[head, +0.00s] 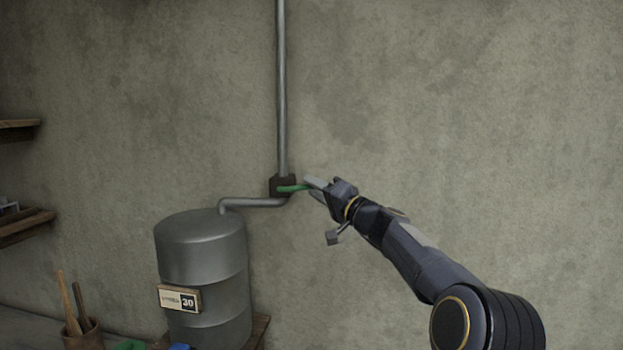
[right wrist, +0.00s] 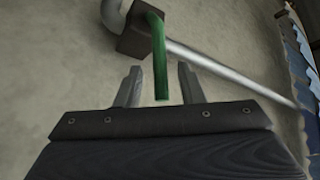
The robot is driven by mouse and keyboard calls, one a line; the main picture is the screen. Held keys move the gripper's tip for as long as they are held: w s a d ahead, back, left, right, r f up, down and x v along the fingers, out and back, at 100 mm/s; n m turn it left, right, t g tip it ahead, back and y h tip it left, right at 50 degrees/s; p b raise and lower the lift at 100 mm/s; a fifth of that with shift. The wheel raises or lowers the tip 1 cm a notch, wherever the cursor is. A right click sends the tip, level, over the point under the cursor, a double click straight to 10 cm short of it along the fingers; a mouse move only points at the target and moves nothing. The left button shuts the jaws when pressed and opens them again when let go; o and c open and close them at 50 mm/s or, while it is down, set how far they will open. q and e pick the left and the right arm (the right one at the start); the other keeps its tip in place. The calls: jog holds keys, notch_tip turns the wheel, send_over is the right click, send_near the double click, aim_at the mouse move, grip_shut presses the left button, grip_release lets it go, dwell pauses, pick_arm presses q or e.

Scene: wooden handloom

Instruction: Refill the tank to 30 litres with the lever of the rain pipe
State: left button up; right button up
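The grey metal tank (head: 203,255) stands at the lower left in the head view. A sign (head: 180,299) on its front reads 30 in a dark square. The rain pipe (head: 282,90) runs down the wall to a dark valve box (head: 283,186), and a bent spout leads from there to the tank top. The green lever (head: 292,188) sticks out to the right from the box, roughly level. My right gripper (head: 314,187) is at the lever's end. In the right wrist view the lever (right wrist: 160,60) reaches between the two parted fingers (right wrist: 158,88), with gaps on both sides. My left gripper is not in view.
A pot with wooden sticks (head: 84,338) stands left of the tank, with green and blue items near the tank's foot. Wall shelves (head: 25,226) are at the far left. The wall to the right is bare.

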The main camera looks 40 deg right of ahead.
jog(key=shift+x, duration=0.8)
jog(key=shift+a, duration=0.1)
grip_shut()
